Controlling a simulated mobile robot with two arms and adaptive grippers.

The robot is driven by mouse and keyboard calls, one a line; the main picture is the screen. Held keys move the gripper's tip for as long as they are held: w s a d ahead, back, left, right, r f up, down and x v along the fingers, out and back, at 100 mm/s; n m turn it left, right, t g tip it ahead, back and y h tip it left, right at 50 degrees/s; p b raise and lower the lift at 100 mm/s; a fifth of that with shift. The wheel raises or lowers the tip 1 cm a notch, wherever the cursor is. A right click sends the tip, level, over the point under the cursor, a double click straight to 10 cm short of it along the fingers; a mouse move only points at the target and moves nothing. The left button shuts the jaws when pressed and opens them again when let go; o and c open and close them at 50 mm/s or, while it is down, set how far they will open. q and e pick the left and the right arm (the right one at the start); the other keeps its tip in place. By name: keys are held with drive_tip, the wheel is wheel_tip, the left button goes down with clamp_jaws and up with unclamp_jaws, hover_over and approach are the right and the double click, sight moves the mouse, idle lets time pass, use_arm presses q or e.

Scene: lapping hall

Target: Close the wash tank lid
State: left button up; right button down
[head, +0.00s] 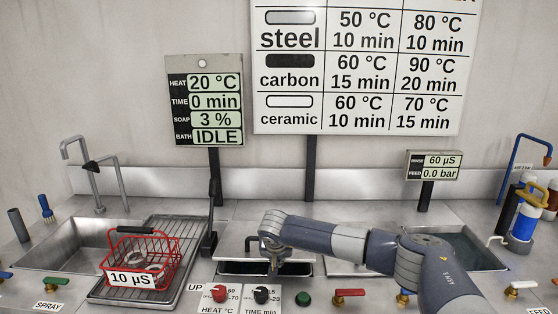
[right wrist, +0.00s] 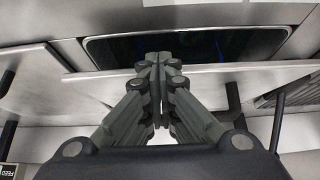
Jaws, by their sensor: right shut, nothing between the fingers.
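My right gripper (head: 288,266) is shut and empty, pointing down at the right part of the lid and opening. In the right wrist view its closed fingers (right wrist: 158,88) lie in front of a pale plate edge, with the dark opening (right wrist: 190,45) beyond. I cannot tell whether they touch the lid. My left gripper is out of view.
A red wire basket (head: 140,262) marked 10 µS stands on a drain rack (head: 190,240) at left, beside a sink (head: 62,246). Knobs (head: 262,294) and valve handles line the front. A dark post (head: 212,215) stands left of the lid. Bottles (head: 527,222) are at right.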

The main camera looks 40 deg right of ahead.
drive_tip(key=shift+s+a+f+b, duration=0.1)
drive_tip(key=shift+f+b, duration=0.1)
drive_tip(key=shift+f, duration=0.3)
drive_tip(key=shift+s+a+f+b, duration=0.1)
drive_tip(key=shift+f+b, duration=0.05)
drive_tip(key=shift+f, duration=0.35)
